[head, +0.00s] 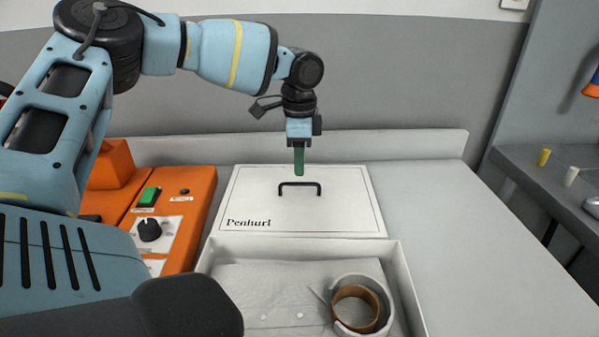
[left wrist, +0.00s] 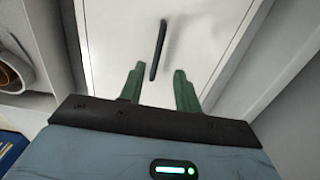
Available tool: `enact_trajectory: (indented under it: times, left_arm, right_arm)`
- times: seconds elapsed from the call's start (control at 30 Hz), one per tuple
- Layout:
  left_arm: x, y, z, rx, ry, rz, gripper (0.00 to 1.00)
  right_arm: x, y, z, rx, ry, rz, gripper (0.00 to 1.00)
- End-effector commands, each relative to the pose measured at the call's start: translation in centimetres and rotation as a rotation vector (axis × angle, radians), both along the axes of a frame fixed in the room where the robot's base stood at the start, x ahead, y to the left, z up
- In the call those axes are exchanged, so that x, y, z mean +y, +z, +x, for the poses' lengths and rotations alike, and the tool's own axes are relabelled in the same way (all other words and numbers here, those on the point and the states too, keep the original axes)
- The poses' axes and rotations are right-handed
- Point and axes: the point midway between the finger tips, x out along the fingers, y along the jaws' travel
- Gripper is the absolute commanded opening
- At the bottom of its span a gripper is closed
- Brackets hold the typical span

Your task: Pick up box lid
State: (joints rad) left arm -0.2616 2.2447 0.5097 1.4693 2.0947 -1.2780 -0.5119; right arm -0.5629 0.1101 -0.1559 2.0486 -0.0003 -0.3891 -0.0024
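The box lid (head: 254,212) is a flat white panel with a thin dark border line, the word "Penhurl" at its near left corner and a black bar handle (head: 300,184). It lies behind the open white box on the counter. My left gripper (head: 299,174) points down above the lid, a little above and behind the handle in the head view. In the left wrist view its two green fingers (left wrist: 160,88) are apart and empty, with the handle (left wrist: 158,50) ahead of the tips and the lid (left wrist: 205,50) beneath. My right gripper is not in view.
The open white box (head: 408,290) holds pale paper and a roll of tape (head: 357,305). An orange machine (head: 195,198) with a green switch and black knob stands left of the lid. The counter (head: 470,240) to the right is clear. A low ledge (head: 420,145) runs behind.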

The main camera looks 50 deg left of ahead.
Motion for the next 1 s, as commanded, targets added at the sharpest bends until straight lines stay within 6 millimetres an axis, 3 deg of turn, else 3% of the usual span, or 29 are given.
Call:
enact_trajectory:
  times: [0.3, 0.6, 0.87, 1.0]
  left_arm:
    - [-0.4, -4.0, -0.4, 0.001, 0.001, 0.001, 0.33]
    - [-0.4, -4.5, -0.4, -0.001, 0.001, 0.001, 0.33]
    - [-0.4, -4.4, -0.4, -0.001, 0.001, 0.001, 0.0]
    - [-0.4, -4.4, -0.4, -0.001, 0.001, 0.001, 0.0]
  right_arm:
    - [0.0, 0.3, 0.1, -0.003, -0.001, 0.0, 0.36]
    - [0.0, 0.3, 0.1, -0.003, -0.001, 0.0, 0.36]
    - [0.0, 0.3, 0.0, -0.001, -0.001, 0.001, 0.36]
    - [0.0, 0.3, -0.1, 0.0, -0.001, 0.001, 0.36]
